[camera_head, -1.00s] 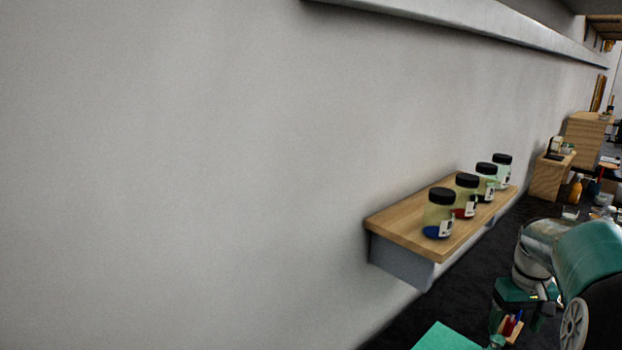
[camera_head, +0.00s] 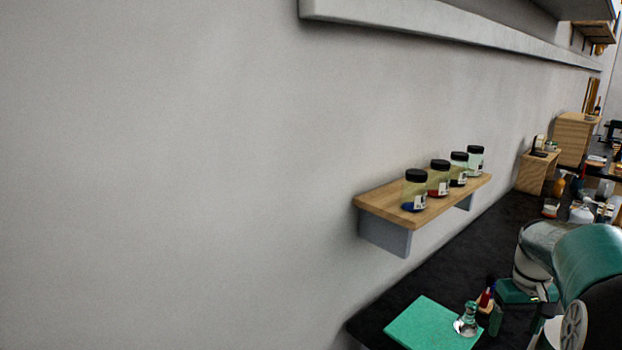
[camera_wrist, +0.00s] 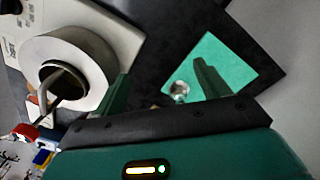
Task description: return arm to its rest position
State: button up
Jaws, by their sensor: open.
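My gripper (camera_wrist: 165,88) shows in the wrist view with its two green fingers spread apart and nothing between them. In the head view my arm is at the lower right, and the gripper end (camera_head: 508,305) is low over the dark counter, partly hidden by the arm. A green mat (camera_head: 425,325) lies at the counter's near corner, and it also shows in the wrist view (camera_wrist: 222,62). A small clear glass vessel (camera_head: 467,320) stands on the mat's right part. In the wrist view the glass vessel (camera_wrist: 180,88) is beside the right finger.
A wooden wall shelf (camera_head: 380,202) holds several black-lidded jars (camera_head: 415,190). A white ledge (camera_head: 400,22) runs along the wall above. Bottles and glassware (camera_head: 583,212) stand further along the dark counter (camera_head: 440,268). A white ring-shaped object (camera_wrist: 45,55) is left of my gripper.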

jog(key=s+a+r+t, duration=0.1)
jog(key=s+a+r, duration=0.25)
jog(key=a, duration=0.65)
jog(key=s+a+r+t, duration=0.2)
jog(key=a+r, duration=0.2)
jog(key=a, duration=0.6)
jog(key=s+a+f+n+t, duration=0.1)
jog(key=s+a+t, duration=0.1)
jog(key=s+a, duration=0.8)
jog(key=shift+s+a+f+t, duration=0.15)
jog(key=shift+s+a+t, duration=0.15)
jog(key=shift+s+a, duration=0.15)
jog(key=shift+s, duration=0.1)
